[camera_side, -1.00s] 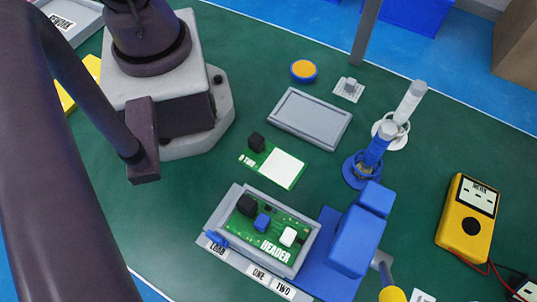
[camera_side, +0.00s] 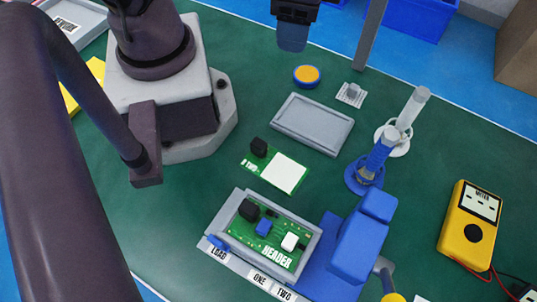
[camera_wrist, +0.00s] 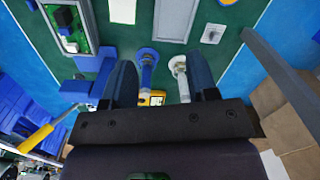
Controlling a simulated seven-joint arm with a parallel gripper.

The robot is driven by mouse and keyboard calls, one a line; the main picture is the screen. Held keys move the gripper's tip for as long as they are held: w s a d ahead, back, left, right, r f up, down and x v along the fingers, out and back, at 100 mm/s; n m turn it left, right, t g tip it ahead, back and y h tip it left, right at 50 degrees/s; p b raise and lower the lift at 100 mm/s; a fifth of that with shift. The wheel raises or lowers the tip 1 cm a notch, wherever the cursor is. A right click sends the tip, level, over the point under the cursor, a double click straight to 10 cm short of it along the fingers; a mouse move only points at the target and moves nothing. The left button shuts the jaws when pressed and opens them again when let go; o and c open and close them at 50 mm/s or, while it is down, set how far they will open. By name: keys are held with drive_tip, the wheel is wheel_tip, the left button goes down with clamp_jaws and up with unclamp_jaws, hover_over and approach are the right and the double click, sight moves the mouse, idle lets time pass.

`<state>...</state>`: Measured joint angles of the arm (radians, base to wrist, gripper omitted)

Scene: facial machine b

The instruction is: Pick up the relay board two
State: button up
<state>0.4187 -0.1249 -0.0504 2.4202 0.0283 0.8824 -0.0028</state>
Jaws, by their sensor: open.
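Relay board two (camera_side: 284,174) is a small green board with a black block, a large white patch and a mark ending in "TWO". It lies flat on the green mat in the middle of the side view. In the wrist view its white patch (camera_wrist: 122,11) shows at the top edge, cut off by the frame. My gripper (camera_side: 292,40) is at the top of the side view, high and well away from the board. In the wrist view my gripper (camera_wrist: 163,80) has its two dark fingers apart with nothing held between them.
A grey fixture (camera_side: 210,226) holds a green HEADER board (camera_side: 262,236), with a blue block (camera_side: 357,240) beside it. An empty grey tray (camera_side: 312,124) lies behind the relay board. Blue (camera_side: 366,171) and white (camera_side: 405,112) stands hold upright tools. A yellow meter (camera_side: 468,230) is at right.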

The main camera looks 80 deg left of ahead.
drive_tip(key=s+d+f+m+g+y, duration=0.35)
drive_tip(key=d+f, duration=0.25)
drive_tip(key=f, duration=0.4)
hover_over(256, 141)
drive_tip(key=w+d, duration=0.1)
drive_tip(key=shift+m+t+h, duration=0.35)
wheel_tip(256, 141, down, 8)
drive_tip(key=shift+w+d+r, duration=0.15)
drive_tip(key=shift+r, duration=0.05)
drive_tip(key=shift+d+x, duration=0.2)
drive_tip(key=shift+x, duration=2.55)
drive_tip(key=shift+w, duration=0.1)
drive_tip(key=c, duration=0.9)
